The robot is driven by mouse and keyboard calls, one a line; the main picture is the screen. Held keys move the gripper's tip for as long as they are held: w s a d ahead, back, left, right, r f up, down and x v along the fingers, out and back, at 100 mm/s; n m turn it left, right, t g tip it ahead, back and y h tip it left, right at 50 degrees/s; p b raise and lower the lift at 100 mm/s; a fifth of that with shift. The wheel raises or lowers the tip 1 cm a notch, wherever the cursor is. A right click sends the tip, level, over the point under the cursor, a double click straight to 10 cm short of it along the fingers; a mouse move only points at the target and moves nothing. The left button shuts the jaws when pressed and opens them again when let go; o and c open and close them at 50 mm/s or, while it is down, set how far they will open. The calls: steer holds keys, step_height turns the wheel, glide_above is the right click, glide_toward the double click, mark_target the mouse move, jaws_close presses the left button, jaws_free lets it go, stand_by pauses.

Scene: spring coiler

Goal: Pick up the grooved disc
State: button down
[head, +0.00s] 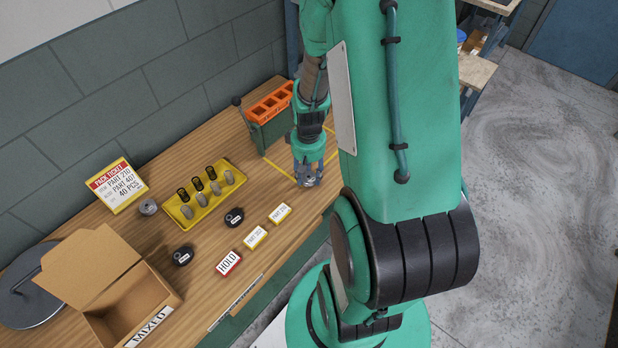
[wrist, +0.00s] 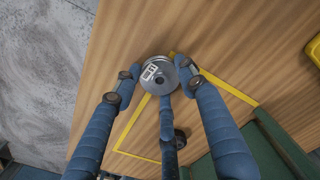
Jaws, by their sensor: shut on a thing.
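The grooved disc (wrist: 153,72) is a small grey metal disc with a white label and a dark centre hole in the wrist view. My gripper (wrist: 158,78) is shut on it, with blue fingers at its left and right sides and a third finger below. The disc is mostly hidden there by the fingers. I cannot tell whether it touches the bench.
A green box with an orange tray (head: 270,103) stands just behind my gripper. To the left are a yellow tray (head: 204,194) of springs and grey parts, label cards, two black round items, a grey round part (head: 148,206) and an open cardboard box (head: 110,285).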

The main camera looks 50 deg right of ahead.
mark_target(309, 177)
steer(key=shift+r, duration=0.1)
steer(key=shift+r, duration=0.5)
steer(key=r, duration=0.1)
steer(key=p, duration=0.1)
steer(key=r, duration=0.1)
steer(key=shift+s+a+r, duration=0.15)
steer(key=shift+s+r, duration=0.1)
steer(key=shift+r, duration=0.1)
steer(key=s+a+r+p, duration=0.1)
steer(key=s+a+p, duration=0.1)
steer(key=s+a, duration=0.7)
steer(key=s, duration=0.3)
steer(key=shift+s+p, duration=0.3)
steer(key=shift+p, duration=0.05)
steer(key=shift+r, duration=0.15)
